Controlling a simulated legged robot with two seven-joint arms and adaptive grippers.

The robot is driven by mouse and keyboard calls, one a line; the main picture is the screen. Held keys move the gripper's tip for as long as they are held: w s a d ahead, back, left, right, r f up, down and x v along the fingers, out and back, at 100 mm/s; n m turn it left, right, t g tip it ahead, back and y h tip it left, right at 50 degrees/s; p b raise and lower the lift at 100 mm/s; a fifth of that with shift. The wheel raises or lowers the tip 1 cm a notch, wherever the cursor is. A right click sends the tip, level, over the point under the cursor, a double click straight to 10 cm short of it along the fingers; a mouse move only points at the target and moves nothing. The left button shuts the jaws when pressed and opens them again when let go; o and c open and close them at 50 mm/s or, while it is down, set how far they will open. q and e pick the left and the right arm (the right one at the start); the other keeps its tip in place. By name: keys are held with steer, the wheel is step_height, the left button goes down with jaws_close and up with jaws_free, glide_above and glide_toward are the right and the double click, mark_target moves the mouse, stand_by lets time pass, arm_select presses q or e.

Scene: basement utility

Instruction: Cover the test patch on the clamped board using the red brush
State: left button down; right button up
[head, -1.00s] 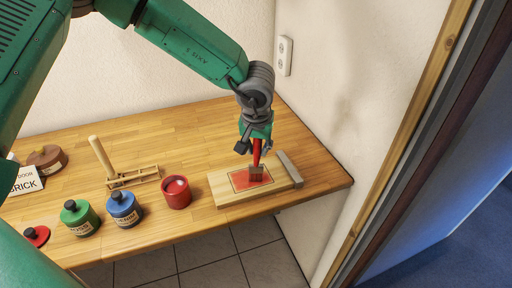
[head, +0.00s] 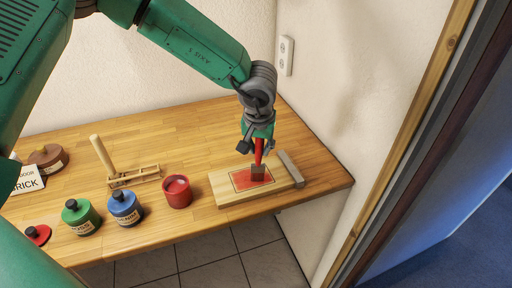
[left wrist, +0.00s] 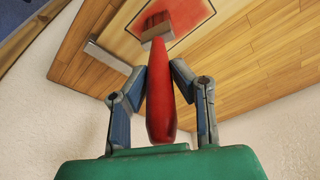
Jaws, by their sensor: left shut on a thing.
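My left gripper (head: 258,143) is shut on the red brush (head: 259,152) and holds it upright over the clamped board (head: 226,193). In the left wrist view the fingers close on the red handle (left wrist: 161,95), and the bristles (left wrist: 155,42) are at the patch. The test patch (head: 243,182) is a dark-outlined rectangle on the board, and its visible surface looks mostly red. The brush head hides a part of it. A grey clamp bar (head: 291,168) lies across the board's right end. My right gripper is not in view.
An open red paint pot (head: 177,192) stands left of the board. Blue (head: 125,208) and green (head: 81,217) pots stand farther left. A wooden rack with an upright handle (head: 103,157) is behind them. The wall is close on the right.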

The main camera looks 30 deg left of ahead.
arm_select(q)
steer(key=shift+s+a, duration=0.4)
steer(key=shift+w+a, duration=0.1)
steer(key=shift+w+a, duration=1.15)
steer(key=shift+a, duration=0.15)
stand_by(0.4)
